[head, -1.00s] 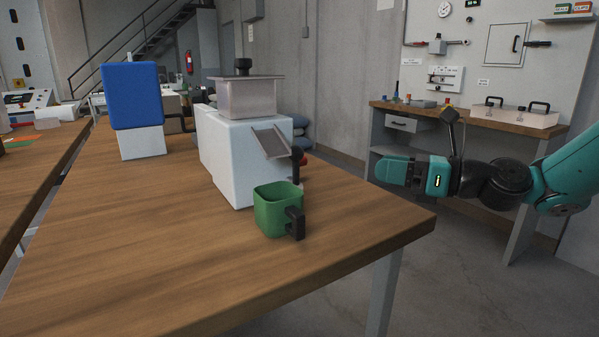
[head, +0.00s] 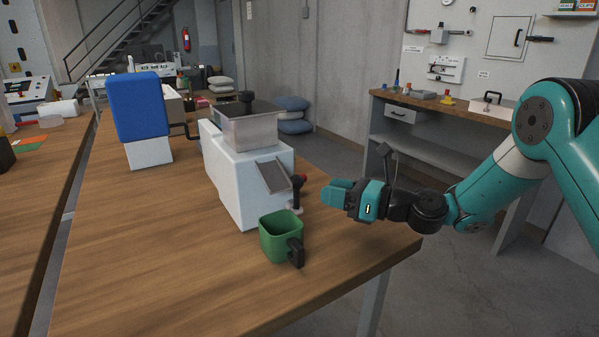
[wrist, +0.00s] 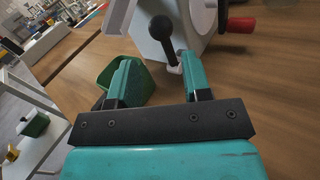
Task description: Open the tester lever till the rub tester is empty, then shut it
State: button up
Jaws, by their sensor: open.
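The white rub tester (head: 235,180) stands on the wooden table, with a grey hopper (head: 248,131) on top and a sloped grey chute (head: 272,177) in front. The tester lever, black with a ball end, shows in the wrist view (wrist: 178,30) and at the tester's right side in the head view (head: 297,193). A green mug (head: 278,240) with a black handle stands below the chute. My gripper (head: 335,194) is open and empty, just right of the lever. In the wrist view its fingers (wrist: 157,68) point toward the lever, apart from it. The hopper's contents are hidden.
A red knob shows beside the lever in the head view (head: 302,177) and right of it in the wrist view (wrist: 241,25). A blue-and-white device (head: 138,108) stands behind on the left. The near table (head: 180,270) is clear.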

aim_at(299, 184)
jog(key=x, duration=0.8)
jog(key=shift+w+p, duration=0.1)
jog(key=shift+p, duration=0.2)
jog(key=shift+c, duration=0.4)
jog(key=c, duration=0.7)
jog(key=shift+a+f, duration=0.1)
grip_shut()
